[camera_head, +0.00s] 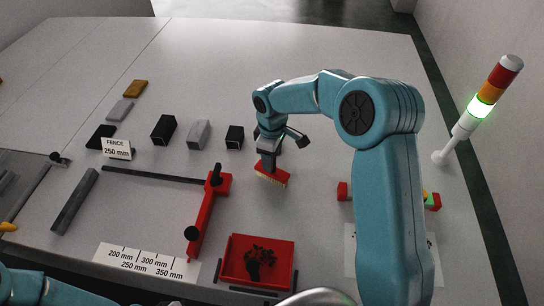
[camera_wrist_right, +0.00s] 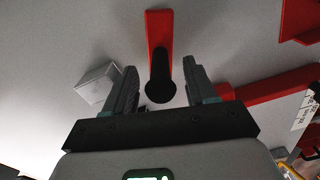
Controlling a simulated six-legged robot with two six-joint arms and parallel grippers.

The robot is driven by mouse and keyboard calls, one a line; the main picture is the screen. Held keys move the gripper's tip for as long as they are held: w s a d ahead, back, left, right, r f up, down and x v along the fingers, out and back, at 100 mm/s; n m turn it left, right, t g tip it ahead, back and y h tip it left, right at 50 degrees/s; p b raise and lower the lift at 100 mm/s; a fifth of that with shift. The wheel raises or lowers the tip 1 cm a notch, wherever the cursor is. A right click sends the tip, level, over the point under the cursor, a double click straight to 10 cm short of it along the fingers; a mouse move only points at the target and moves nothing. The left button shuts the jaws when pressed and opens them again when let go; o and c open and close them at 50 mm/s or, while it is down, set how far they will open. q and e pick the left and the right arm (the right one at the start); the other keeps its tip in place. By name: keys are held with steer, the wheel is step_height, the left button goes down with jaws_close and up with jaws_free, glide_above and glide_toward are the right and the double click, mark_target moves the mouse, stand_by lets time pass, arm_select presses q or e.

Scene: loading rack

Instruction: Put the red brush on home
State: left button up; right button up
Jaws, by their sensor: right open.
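The red brush (camera_head: 272,175) stands on the table right of centre, its pale bristles facing down. In the right wrist view its red back (camera_wrist_right: 159,32) and upright black handle (camera_wrist_right: 160,84) show. My right gripper (camera_head: 268,152) is above the brush. In the wrist view the right gripper (camera_wrist_right: 160,68) is open, its two fingers on either side of the black handle with gaps visible. No spot marked "home" can be read. My left gripper is out of view; only part of my left arm shows at the lower left.
A red fence fixture (camera_head: 205,214) with a dark bar stands left of the brush. A red tray (camera_head: 284,242) holding dark bits lies nearer. Dark and grey blocks (camera_head: 198,133) stand behind. A signal lamp (camera_head: 480,106) is lit green at right. The far table is clear.

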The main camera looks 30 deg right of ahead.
step_height(320, 180, up, 11)
stand_by(0.4)
stand_by(0.4)
